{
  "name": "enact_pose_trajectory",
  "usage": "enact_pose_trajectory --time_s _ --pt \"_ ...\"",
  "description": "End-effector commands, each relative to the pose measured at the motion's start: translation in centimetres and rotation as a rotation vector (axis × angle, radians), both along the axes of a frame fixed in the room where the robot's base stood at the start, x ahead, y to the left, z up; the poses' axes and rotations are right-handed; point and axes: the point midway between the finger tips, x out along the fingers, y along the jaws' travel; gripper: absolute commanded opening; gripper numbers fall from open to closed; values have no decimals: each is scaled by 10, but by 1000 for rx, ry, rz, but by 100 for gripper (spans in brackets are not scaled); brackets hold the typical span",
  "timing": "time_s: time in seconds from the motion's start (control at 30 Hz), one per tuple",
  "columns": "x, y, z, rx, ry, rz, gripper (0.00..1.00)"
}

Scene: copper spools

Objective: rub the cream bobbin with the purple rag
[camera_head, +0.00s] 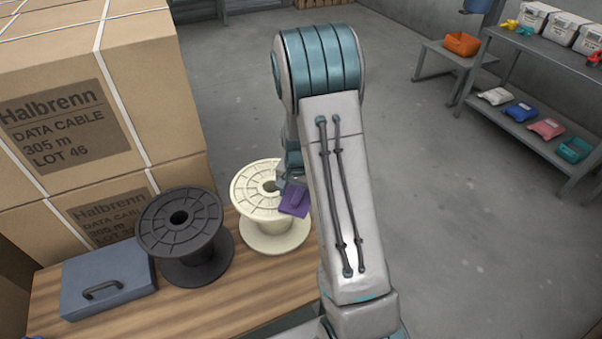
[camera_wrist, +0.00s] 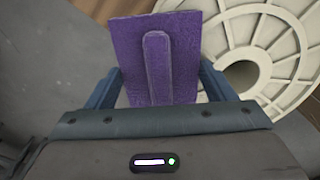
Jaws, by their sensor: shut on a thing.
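The cream bobbin (camera_head: 254,183) stands upright on the wooden bench (camera_head: 205,313), to the right of a black bobbin. My gripper (camera_wrist: 160,90) is shut on the purple rag (camera_wrist: 181,70), which has a raised ridge along its middle. In the head view the rag (camera_head: 294,199) is at the right part of the cream bobbin's top flange; whether it touches the flange I cannot tell. In the wrist view the cream bobbin's slotted flange (camera_wrist: 290,88) lies to the right of the rag, partly hidden behind it. My arm hides some of the bobbin's right side.
A black bobbin (camera_head: 179,245) and a blue-grey case with a handle (camera_head: 108,278) stand on the bench to the left. Stacked cartons (camera_head: 160,85) rise behind them. Shelves (camera_head: 520,120) with bins stand at the far right. The floor between is open.

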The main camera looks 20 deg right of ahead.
Motion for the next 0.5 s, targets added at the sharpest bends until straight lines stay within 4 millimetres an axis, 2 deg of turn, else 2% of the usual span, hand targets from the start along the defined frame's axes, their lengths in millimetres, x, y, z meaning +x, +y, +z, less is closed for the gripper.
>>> enact_pose_trajectory --time_s 0.07,0.13,0.5 --pt "0 -1 7 -1 -1 2 58" --pt "1 -1 24 0 -5 2 58" --pt "0 -2 56 0 -1 -1 58"
